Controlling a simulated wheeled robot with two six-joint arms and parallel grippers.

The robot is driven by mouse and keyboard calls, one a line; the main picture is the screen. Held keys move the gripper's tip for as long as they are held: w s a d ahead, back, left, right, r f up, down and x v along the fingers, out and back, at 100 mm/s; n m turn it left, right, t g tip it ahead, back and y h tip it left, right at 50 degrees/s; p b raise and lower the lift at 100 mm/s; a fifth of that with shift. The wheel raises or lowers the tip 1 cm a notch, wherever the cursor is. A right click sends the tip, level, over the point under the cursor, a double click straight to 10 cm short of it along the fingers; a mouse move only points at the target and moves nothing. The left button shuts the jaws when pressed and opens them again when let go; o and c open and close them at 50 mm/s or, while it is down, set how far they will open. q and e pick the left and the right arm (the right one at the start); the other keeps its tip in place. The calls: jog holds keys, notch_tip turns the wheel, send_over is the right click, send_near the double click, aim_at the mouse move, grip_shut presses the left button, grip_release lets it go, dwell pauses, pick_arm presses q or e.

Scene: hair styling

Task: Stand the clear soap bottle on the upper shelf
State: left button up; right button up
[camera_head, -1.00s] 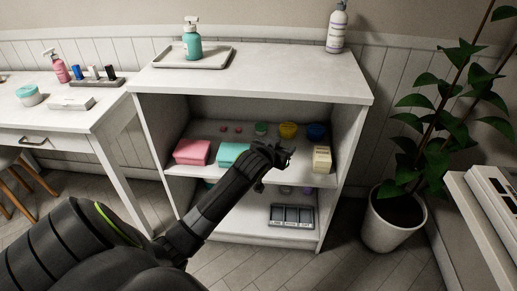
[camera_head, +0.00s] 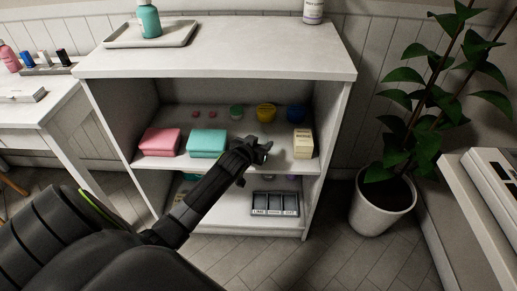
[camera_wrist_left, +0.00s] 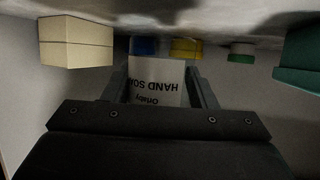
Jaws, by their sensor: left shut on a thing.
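My left gripper (camera_head: 262,150) is in front of the upper shelf (camera_head: 180,122) of the white cabinet, between the teal box and the cream box. In the left wrist view it is shut on the soap bottle (camera_wrist_left: 155,82), whose white label reads "HAND SO…" upside down. That view is inverted, with the shelf surface along its top, so the bottle looks about upright. In the head view the bottle is mostly hidden by the gripper. I cannot tell whether its base touches the shelf. My right gripper is not in view.
On the upper shelf stand a pink box (camera_head: 160,142), a teal box (camera_head: 207,143), a cream box (camera_head: 302,142), and green (camera_head: 236,111), yellow (camera_head: 266,113) and blue (camera_head: 295,112) jars behind. A grey sectioned tray (camera_head: 275,203) sits below. A potted plant (camera_head: 382,205) stands right.

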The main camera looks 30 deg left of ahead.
pick_arm(q)
jog(key=shift+f, duration=1)
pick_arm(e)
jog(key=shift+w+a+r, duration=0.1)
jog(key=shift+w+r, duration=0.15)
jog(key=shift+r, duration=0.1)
pick_arm(q)
jog(key=shift+f, duration=0.25)
jog(key=o, duration=1)
jog(key=shift+c, duration=0.2)
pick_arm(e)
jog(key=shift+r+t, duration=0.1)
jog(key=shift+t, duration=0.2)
pick_arm(q)
jog(key=shift+r, duration=0.1)
